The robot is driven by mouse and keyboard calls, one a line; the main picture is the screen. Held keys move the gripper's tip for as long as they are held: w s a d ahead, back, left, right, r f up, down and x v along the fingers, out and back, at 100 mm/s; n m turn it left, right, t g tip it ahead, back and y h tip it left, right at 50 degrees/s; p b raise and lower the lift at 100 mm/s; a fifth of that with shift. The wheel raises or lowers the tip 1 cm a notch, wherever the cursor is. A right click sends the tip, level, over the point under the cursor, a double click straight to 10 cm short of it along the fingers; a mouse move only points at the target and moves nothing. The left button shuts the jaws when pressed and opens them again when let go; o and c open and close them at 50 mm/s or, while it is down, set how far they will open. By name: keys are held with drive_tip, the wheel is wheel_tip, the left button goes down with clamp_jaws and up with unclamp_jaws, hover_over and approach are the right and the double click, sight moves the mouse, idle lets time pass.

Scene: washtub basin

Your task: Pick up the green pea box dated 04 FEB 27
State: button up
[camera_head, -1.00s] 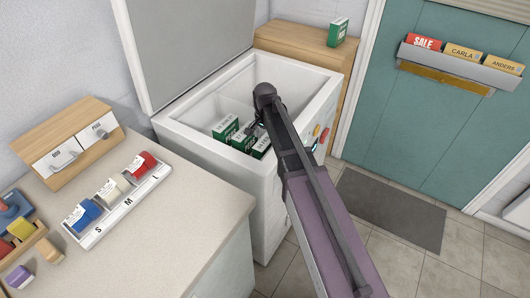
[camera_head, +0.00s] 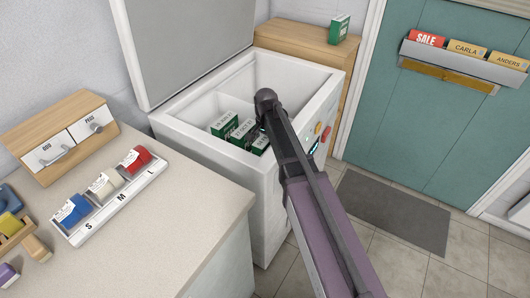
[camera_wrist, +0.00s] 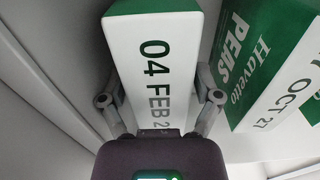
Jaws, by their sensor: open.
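In the wrist view, a box with a white date face reading "04 FEB 2", its last digit hidden, and a green edge (camera_wrist: 155,50) lies between the two fingers of my gripper (camera_wrist: 160,99). The fingers are open, one on each side of it; I cannot tell if they touch it. In the head view, several green-and-white boxes (camera_head: 223,125) stand in the freezer's near compartment. My gripper is mostly hidden behind my arm there, and the dates are too small to read.
The open white chest freezer (camera_head: 195,143) has walls around the boxes and an inner divider. Another green box (camera_head: 338,29) stands on a wooden cabinet (camera_head: 300,42) behind. A counter (camera_head: 190,225) with a sorting tray (camera_head: 112,200) is at left.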

drive_tip(key=shift+f, duration=0.45)
idle(0.3)
drive_tip(key=c, duration=1.1)
drive_tip(key=shift+r, duration=0.2)
wheel_tip(320, 180, up, 10)
drive_tip(key=p, duration=0.9)
drive_tip(key=shift+f+p, duration=0.2)
drive_tip(key=shift+p, duration=0.1)
